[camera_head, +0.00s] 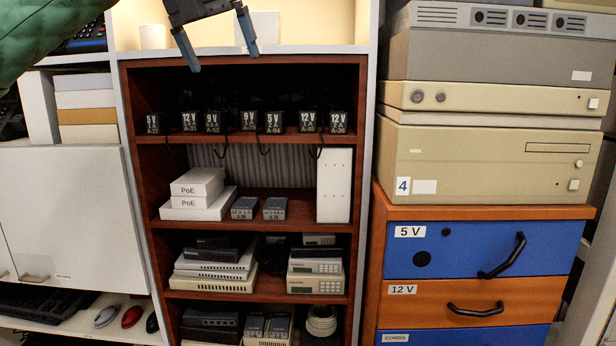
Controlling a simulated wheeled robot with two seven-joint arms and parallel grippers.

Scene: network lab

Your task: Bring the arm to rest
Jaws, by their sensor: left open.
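My left gripper (220,52) shows at the top of the head view, in front of the upper edge of the shelf unit. Its two blue-grey fingers are spread wide apart and point downward. Nothing is between them. My right gripper is not in view.
A brown shelf unit (364,150) holds labelled power adapters (249,121), white PoE boxes (197,182) and several network devices. Beige equipment (490,160) is stacked on a cabinet with blue and orange drawers (500,247) at right. A white cabinet (70,215) stands left.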

